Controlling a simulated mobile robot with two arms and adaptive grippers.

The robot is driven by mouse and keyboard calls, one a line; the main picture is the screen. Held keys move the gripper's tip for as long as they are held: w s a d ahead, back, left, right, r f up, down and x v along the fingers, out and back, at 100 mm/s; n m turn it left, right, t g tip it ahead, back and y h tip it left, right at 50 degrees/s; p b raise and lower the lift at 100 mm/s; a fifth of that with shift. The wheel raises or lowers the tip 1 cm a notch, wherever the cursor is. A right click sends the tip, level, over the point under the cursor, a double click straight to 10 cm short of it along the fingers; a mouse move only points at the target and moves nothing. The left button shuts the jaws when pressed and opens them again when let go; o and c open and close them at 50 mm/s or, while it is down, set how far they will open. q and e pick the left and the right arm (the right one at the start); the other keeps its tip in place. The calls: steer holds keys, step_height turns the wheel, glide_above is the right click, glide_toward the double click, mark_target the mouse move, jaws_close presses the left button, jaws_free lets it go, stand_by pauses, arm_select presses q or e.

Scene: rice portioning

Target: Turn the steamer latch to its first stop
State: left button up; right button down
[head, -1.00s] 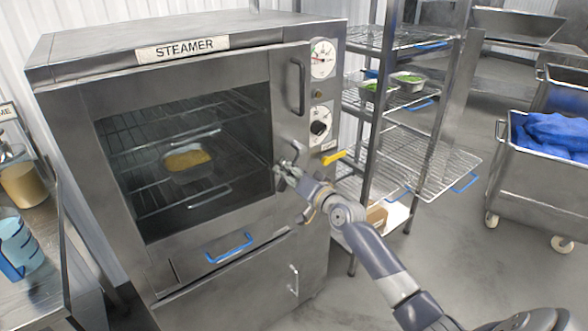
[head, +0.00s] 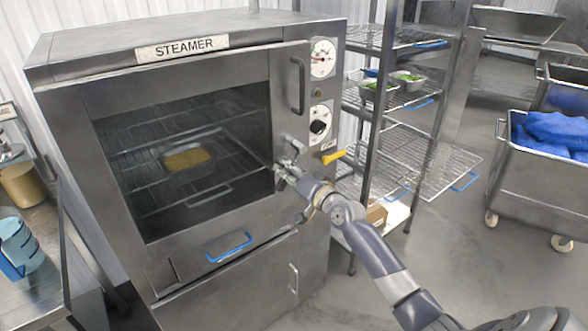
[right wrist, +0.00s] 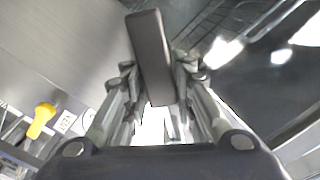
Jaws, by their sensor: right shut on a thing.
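The steamer (head: 180,65) stands at the left in the head view, with its windowed door flush with the front. Its metal latch (head: 291,142) is at the door's right edge, partly hidden by my right gripper (head: 281,172). In the right wrist view, the latch shows as a dark flat bar (right wrist: 150,55) between the fingers of my right gripper (right wrist: 155,90), which is shut on it. My left gripper is not in view.
A yellow lever (head: 334,156) sticks out just right of the latch; it also shows in the right wrist view (right wrist: 40,120). A wire rack (head: 430,155) stands to the right. A pan of yellow food (head: 187,159) is inside the steamer.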

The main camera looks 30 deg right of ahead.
steer(key=c, duration=1.7)
jaws_free()
steer(key=shift+w+a+r, duration=0.1)
steer(key=shift+w+r, duration=0.05)
steer(key=shift+r, duration=0.4)
steer(key=shift+w+a+r, duration=0.1)
steer(key=shift+r, duration=0.4)
steer(key=o, duration=0.3)
steer(key=shift+w, duration=0.15)
steer(key=shift+w+a+f, duration=0.25)
steer(key=shift+w+f, duration=0.05)
steer(key=shift+w, duration=0.15)
steer(key=shift+w+a+f, duration=0.25)
steer(key=shift+w, duration=0.2)
steer(key=shift+s+f, duration=0.1)
steer(key=shift+s, duration=0.05)
steer(key=shift+s+d+f, duration=0.1)
steer(key=shift+f, duration=0.05)
glide_toward(278, 163)
steer(key=shift+w+d+f, duration=0.1)
steer(key=shift+w, duration=0.6)
